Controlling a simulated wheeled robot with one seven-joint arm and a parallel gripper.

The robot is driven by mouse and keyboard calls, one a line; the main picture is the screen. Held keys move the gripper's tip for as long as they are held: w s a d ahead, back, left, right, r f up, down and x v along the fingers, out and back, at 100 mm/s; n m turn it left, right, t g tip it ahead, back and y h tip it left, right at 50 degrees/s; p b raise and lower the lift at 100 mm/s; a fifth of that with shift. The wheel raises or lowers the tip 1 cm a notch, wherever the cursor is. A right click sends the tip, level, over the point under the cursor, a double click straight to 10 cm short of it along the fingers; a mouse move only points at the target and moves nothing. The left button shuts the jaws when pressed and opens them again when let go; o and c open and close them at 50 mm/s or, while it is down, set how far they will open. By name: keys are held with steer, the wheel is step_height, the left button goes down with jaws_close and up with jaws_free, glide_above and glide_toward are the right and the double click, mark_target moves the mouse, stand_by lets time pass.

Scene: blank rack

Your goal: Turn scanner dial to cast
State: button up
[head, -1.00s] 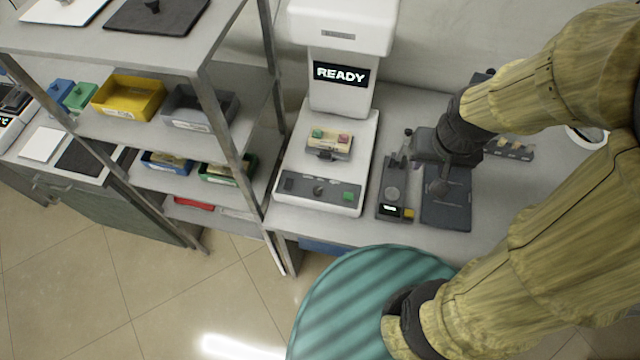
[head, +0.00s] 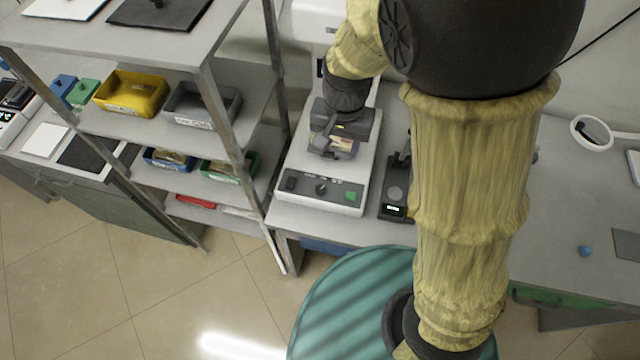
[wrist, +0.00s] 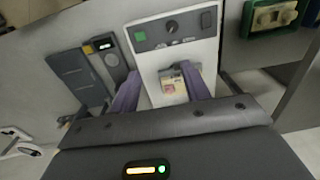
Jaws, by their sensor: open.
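The scanner (head: 365,150) is a white machine on the bench with a dark control panel along its front. Its small black dial (head: 321,189) sits mid-panel, clear of my arm, and also shows in the wrist view (wrist: 171,26); which mark it points at is too small to read. A light-coloured block (head: 345,146) is on the scanner bed, partly hidden by my gripper (head: 333,147). In the wrist view my gripper (wrist: 164,72) has its two purple fingers apart, with the block (wrist: 173,84) showing between them. The dial lies beyond the fingertips. My arm hides the scanner's display.
A green button (head: 351,196) is right of the dial on the panel, and a dark switch (head: 291,183) is left of it. A small dark device (head: 393,190) stands just right of the scanner. A metal shelf post (head: 240,165) is close on the left.

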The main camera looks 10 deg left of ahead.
mark_target(320, 189)
steer(key=a, duration=0.3)
steer(key=shift+s+a+f, duration=0.15)
steer(key=shift+s+a, duration=0.25)
step_height(320, 189, down, 18)
steer(key=shift+r+b, duration=0.25)
steer(key=shift+b, duration=0.95)
steer(key=c, duration=1)
